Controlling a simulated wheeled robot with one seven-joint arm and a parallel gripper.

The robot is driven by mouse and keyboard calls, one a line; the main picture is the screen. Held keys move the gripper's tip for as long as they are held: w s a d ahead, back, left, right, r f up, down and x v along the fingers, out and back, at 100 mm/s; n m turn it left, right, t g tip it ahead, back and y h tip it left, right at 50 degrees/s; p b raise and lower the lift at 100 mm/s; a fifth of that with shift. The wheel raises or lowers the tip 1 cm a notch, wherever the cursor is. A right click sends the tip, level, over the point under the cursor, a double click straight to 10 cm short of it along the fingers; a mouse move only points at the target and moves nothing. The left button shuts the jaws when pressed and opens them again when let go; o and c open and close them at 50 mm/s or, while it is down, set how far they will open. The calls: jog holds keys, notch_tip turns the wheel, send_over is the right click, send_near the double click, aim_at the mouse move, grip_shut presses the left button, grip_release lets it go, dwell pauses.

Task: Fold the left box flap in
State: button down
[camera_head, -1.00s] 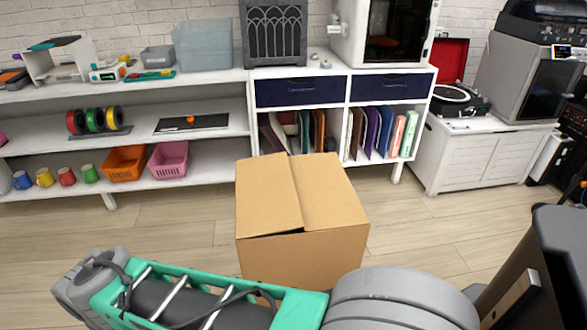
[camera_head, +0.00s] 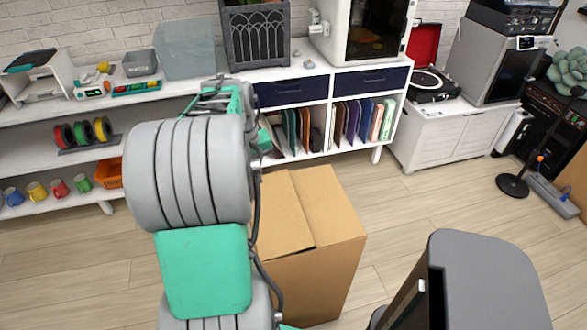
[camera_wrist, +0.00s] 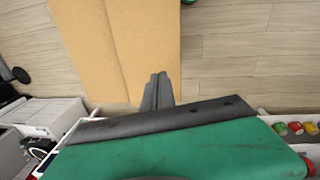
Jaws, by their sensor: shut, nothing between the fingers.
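The cardboard box (camera_head: 302,285) stands on the floor, partly behind my arm in the head view. Its left flap (camera_head: 280,212) and right flap (camera_head: 328,200) both lie about flat over the top, with a seam between them. In the wrist view the picture is turned round, so the left flap (camera_wrist: 150,35) is on the right of the seam and the right flap (camera_wrist: 85,35) on the left. My gripper (camera_wrist: 158,80) is shut and empty, seen over the left flap's edge. Whether it touches the flap I cannot tell. In the head view my arm hides it.
A white shelf unit (camera_head: 215,88) runs along the wall behind the box, with folders (camera_head: 355,120), mugs (camera_head: 58,188) and an orange basket (camera_head: 108,174). A white cabinet (camera_head: 440,135) stands to the right. The wooden floor (camera_head: 420,205) right of the box is clear.

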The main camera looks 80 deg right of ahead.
jog(key=m+p, duration=0.1)
jog(key=m, duration=0.1)
send_near(295, 203)
jog(key=f, duration=0.6)
jog(key=shift+s+d+f, duration=0.25)
jog(key=shift+d+f, duration=0.05)
jog(key=shift+f, duration=0.1)
